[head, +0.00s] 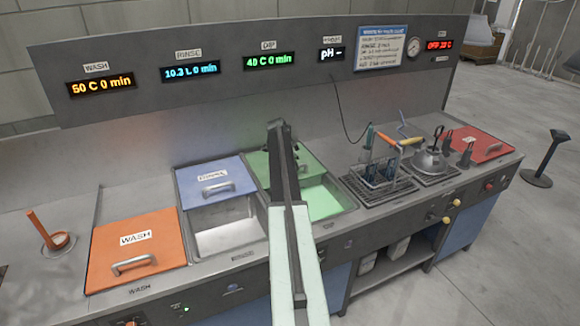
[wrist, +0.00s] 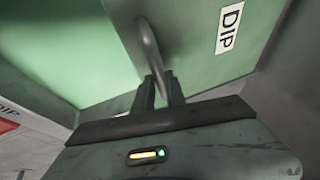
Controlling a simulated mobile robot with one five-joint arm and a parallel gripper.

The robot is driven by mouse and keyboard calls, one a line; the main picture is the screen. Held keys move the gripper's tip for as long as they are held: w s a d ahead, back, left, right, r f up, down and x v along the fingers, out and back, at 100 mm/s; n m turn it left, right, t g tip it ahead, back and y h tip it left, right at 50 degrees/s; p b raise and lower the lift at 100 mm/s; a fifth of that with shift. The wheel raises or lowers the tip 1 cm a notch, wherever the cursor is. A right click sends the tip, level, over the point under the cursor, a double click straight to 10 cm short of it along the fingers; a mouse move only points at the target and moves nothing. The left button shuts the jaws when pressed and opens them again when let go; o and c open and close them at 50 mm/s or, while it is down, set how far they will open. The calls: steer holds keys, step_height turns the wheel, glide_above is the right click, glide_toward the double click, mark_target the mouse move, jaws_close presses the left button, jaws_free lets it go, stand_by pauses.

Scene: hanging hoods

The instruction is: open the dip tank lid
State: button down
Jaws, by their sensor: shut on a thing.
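The dip tank's green lid (head: 256,166) sits toward the back of its opening in the head view, partly hidden behind my arm. The front of the green dip tank (head: 325,203) is uncovered and its inside shows. In the wrist view the lid (wrist: 190,50) carries a white DIP label (wrist: 230,28) and a grey bar handle (wrist: 147,42). My gripper (wrist: 161,88) is shut on that handle.
The blue rinse lid (head: 215,182) sits back over its partly open steel tank (head: 225,225). The orange wash lid (head: 135,250) covers its tank. To the right are a wire basket with tools (head: 380,185), a kettle-like pot (head: 430,162) and a red lid (head: 478,145).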

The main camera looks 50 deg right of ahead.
steer(key=shift+d, duration=0.1)
steer(key=c, duration=1.4)
jaws_free()
steer(key=shift+w, duration=0.15)
steer(key=shift+o, duration=0.2)
steer(key=shift+a, duration=0.25)
steer(key=shift+w, duration=0.1)
steer(key=p+v, duration=0.7)
steer(key=shift+a+r, duration=0.15)
steer(key=shift+r, duration=0.25)
